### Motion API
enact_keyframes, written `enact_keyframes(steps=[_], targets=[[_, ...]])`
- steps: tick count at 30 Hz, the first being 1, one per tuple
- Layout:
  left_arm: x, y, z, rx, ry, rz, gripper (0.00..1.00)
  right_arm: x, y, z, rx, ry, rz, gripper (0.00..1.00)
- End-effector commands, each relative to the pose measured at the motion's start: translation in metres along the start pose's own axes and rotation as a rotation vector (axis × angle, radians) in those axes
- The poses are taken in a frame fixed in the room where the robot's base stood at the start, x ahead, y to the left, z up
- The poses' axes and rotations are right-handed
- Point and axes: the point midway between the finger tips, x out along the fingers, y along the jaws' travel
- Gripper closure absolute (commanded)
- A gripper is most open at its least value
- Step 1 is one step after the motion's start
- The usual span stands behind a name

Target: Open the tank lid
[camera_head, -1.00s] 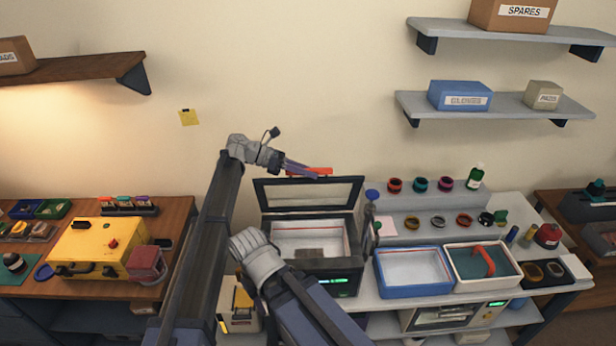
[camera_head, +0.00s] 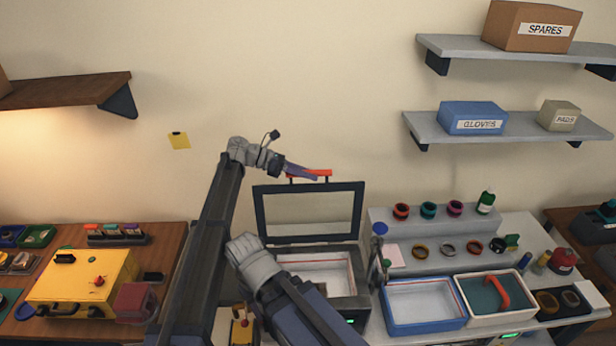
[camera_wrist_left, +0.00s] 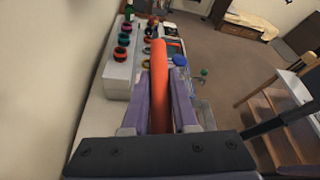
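The tank (camera_head: 357,301) stands on the bench in the middle of the head view, its light interior showing. Its lid (camera_head: 262,217), a dark frame around a clear pane, stands raised and steeply tilted at the back of the tank. A red handle (camera_head: 322,173) is at the lid's top edge. My left gripper (camera_head: 312,173) is at this handle. In the left wrist view the handle (camera_wrist_left: 160,75) lies lengthwise between the two purple fingers (camera_wrist_left: 173,105), which appear closed against it. My right gripper is not in view.
A blue tray (camera_head: 385,312) and a white tray with a red handle (camera_head: 526,282) stand right of the tank. Several coloured rings sit on the stepped stand (camera_head: 376,218) behind them. A yellow box (camera_head: 75,280) is on the left table. The wall above the lid is clear.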

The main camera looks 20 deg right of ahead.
Motion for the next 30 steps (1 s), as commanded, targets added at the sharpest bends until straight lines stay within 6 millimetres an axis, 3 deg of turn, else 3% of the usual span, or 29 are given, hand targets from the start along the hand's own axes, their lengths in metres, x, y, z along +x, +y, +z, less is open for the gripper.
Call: enact_keyframes(steps=[9,23,24,30], targets=[[-0.002,0.024,0.002,0.001,0.004,0.002,1.0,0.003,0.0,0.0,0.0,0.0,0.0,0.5],[-0.002,0.025,0.004,0.001,0.001,0.001,1.0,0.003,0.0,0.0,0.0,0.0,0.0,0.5],[-0.002,0.025,0.004,0.001,0.001,0.001,0.7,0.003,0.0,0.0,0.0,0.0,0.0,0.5],[-0.002,0.025,0.004,0.0,0.001,0.001,0.47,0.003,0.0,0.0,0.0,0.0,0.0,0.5]])
